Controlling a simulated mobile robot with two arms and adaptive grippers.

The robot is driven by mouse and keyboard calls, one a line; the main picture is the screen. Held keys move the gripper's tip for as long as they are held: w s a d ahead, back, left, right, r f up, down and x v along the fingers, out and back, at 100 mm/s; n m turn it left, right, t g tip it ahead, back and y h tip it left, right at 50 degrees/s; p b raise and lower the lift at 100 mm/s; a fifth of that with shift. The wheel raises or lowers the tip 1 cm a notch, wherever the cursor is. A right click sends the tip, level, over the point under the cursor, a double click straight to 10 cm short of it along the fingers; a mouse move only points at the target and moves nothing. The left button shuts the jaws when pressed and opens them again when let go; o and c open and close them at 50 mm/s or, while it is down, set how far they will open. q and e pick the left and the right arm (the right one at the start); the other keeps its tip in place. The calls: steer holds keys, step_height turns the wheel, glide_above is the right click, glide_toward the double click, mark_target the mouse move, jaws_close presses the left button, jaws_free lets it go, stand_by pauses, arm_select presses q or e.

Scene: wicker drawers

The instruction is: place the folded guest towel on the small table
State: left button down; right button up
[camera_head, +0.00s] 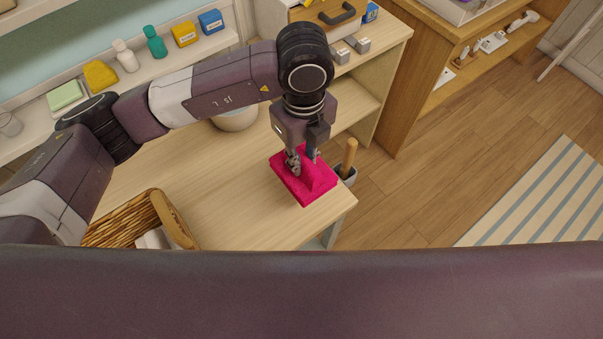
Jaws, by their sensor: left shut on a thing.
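The folded guest towel (318,183) is bright pink and lies at the right end of a light wooden surface (250,215), close to its corner. I cannot tell whether it rests on the wood or is held just above it. My left gripper (303,163) points down over the towel and is shut on a pinched-up part of it. The gripper hides part of the towel's far side. My right gripper is not in view. I cannot tell for sure which piece of furniture is the small table.
A wicker basket (118,222) stands at the lower left. A white bowl (236,119) sits behind my left arm. A wooden-handled brush (349,158) stands in a holder beside the surface's right end. Bottles and boxes line a shelf (140,75). Open floor (440,180) and a striped rug (540,205) lie right.

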mark_target(303, 181)
arm_select(q)
step_height(303, 181, down, 10)
steer(key=shift+r+p, duration=0.2)
steer(key=shift+p, duration=0.5)
steer(key=shift+f, duration=0.1)
steer(key=c, duration=1.8)
jaws_free()
steer(key=shift+o, duration=0.2)
